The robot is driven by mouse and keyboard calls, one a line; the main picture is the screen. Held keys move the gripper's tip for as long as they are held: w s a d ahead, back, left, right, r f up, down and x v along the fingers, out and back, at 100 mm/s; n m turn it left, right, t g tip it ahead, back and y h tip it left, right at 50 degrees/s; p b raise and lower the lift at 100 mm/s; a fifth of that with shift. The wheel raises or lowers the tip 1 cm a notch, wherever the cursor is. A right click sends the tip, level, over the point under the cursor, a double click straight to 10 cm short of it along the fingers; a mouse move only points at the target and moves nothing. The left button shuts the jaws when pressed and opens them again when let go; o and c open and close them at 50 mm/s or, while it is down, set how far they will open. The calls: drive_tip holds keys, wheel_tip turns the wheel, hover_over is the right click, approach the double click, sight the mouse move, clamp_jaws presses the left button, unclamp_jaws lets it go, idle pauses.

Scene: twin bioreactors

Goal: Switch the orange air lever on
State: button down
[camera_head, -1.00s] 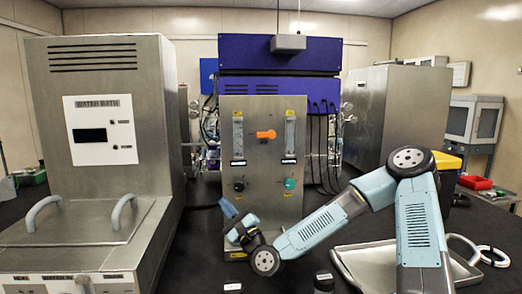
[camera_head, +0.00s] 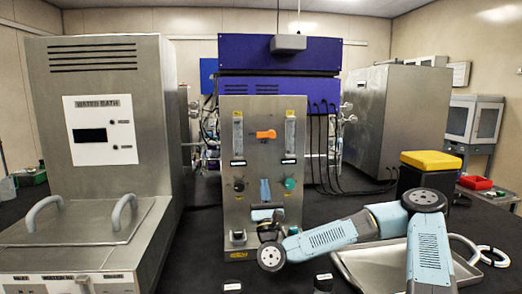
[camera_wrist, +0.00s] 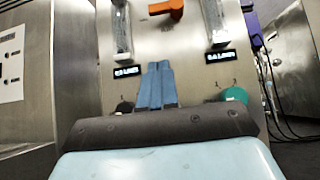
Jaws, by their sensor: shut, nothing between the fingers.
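The orange air lever (camera_head: 266,134) sits on the upper middle of the upright metal panel (camera_head: 262,110), between two clear flow tubes. Its handle lies sideways, with a rounded hub at one end. In the wrist view my gripper (camera_wrist: 157,66) is shut and empty, and apart from the lever in the picture.
A black knob (camera_head: 239,185) and a green knob (camera_head: 290,184) flank my gripper on the panel. A water bath (camera_head: 100,110) stands at left. A metal tray (camera_head: 375,270) lies at right, near a yellow-topped bin (camera_head: 430,161). Black cables hang right of the panel.

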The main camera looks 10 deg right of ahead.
sight(266, 134)
drive_tip(key=x, duration=0.9)
drive_tip(key=shift+w+r, duration=0.2)
wheel_tip(266, 134, up, 3)
drive_tip(key=shift+w+r, duration=0.1)
drive_tip(key=shift+r, duration=0.55)
drive_tip(key=shift+w+d+m, duration=0.15)
drive_tip(key=shift+m, duration=0.15)
drive_tip(key=shift+h, duration=0.5)
